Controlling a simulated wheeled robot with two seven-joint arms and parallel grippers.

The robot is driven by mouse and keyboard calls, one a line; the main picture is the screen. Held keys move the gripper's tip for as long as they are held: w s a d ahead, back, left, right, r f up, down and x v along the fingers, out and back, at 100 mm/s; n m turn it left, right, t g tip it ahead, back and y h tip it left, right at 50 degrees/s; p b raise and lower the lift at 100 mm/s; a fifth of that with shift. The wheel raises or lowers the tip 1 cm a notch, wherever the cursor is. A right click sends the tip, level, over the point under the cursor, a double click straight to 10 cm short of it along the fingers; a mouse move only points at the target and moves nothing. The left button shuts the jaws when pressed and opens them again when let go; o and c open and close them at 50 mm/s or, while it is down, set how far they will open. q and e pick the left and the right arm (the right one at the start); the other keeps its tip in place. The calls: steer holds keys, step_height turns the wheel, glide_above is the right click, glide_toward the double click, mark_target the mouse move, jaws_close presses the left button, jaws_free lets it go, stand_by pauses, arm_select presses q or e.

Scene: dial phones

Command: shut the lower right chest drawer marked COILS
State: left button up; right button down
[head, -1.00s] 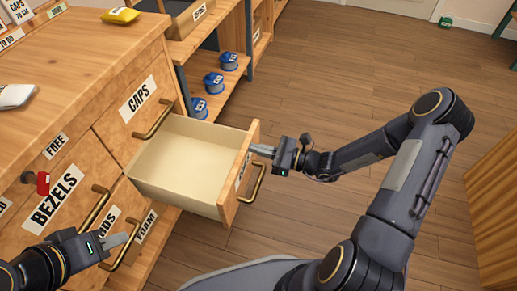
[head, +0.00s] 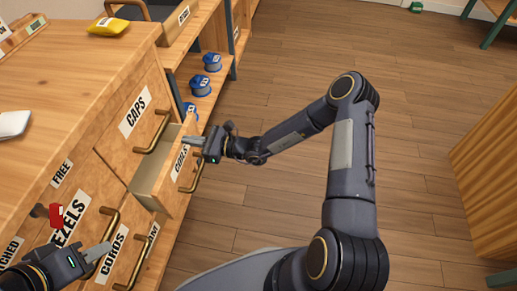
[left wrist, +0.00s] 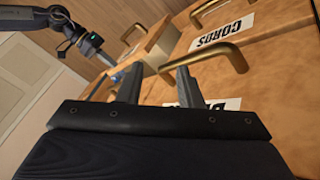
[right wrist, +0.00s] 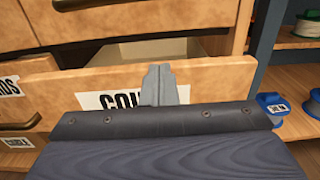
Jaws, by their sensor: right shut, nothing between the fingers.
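The COILS drawer (head: 178,165) stands partly open below the CAPS drawer (head: 135,112) in the wooden chest, and its inside looks empty. Its front with the COILS label also shows in the right wrist view (right wrist: 215,82). My right gripper (head: 190,141) is shut and empty, its fingertips at the upper part of the drawer front, above the brass handle (head: 191,178). In the right wrist view the closed fingers (right wrist: 160,82) cover part of the label. My left gripper (head: 98,251) is by the chest front near the CORDS drawer (head: 112,254); its fingers (left wrist: 158,85) are apart with nothing between them.
A red tag (head: 56,216) hangs by the BEZELS drawer. A yellow packet (head: 109,26) lies on the chest top. Blue spools (head: 212,62) stand on the shelf unit behind. The floor (head: 400,180) right of the chest is clear around my right arm.

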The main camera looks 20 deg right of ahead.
arm_select(q)
steer(key=shift+s+d, duration=0.1)
steer(key=shift+d, duration=0.05)
arm_select(e)
steer(key=x, duration=0.8)
steer(key=shift+r, duration=0.2)
